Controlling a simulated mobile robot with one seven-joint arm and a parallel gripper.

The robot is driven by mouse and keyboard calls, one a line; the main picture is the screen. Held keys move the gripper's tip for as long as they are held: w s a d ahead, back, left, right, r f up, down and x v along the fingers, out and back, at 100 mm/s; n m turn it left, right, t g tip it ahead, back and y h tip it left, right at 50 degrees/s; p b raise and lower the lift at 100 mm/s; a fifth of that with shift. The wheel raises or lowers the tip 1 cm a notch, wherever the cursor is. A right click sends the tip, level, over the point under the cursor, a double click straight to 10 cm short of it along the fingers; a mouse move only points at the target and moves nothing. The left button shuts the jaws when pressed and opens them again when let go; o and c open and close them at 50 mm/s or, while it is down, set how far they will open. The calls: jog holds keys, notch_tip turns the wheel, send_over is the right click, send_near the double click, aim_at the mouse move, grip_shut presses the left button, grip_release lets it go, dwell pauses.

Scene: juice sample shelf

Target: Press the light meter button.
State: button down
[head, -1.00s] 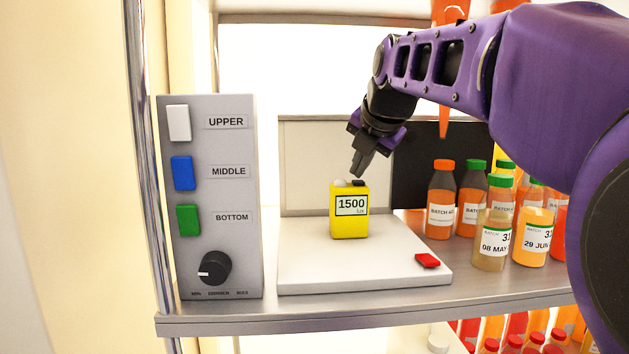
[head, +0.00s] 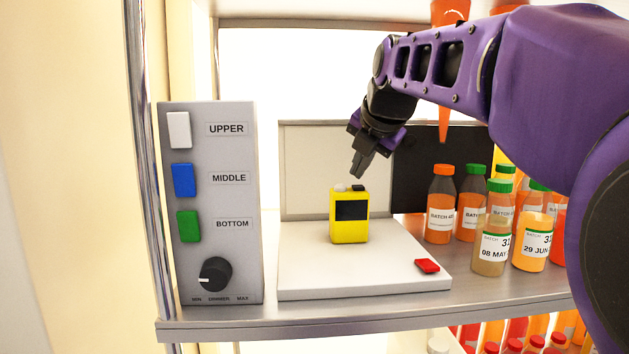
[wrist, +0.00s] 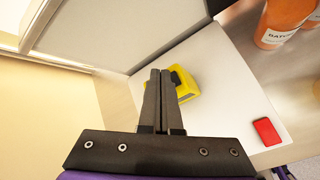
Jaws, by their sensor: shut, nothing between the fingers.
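The yellow light meter (head: 349,228) stands upright on the white platform (head: 310,280). Its screen (head: 351,211) is dark and blank. On its top are a pale dome (head: 340,188) at the left and a black button (head: 359,188) at the right. My gripper (head: 358,174) is shut and empty, pointing down just above the black button, with a small gap between. In the wrist view the shut fingers (wrist: 160,72) hide part of the meter (wrist: 184,84), including the button.
A grey panel (head: 240,190) with white, blue and green buttons and a dimmer knob (head: 215,273) stands at the left. A red block (head: 427,265) lies at the platform's right corner. Several juice bottles (head: 440,205) crowd the right. A pale upright board (head: 305,170) stands behind the meter.

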jog(key=shift+r, duration=0.1)
notch_tip(320, 180, up, 6)
jog(key=p, duration=0.5)
dwell(0.4)
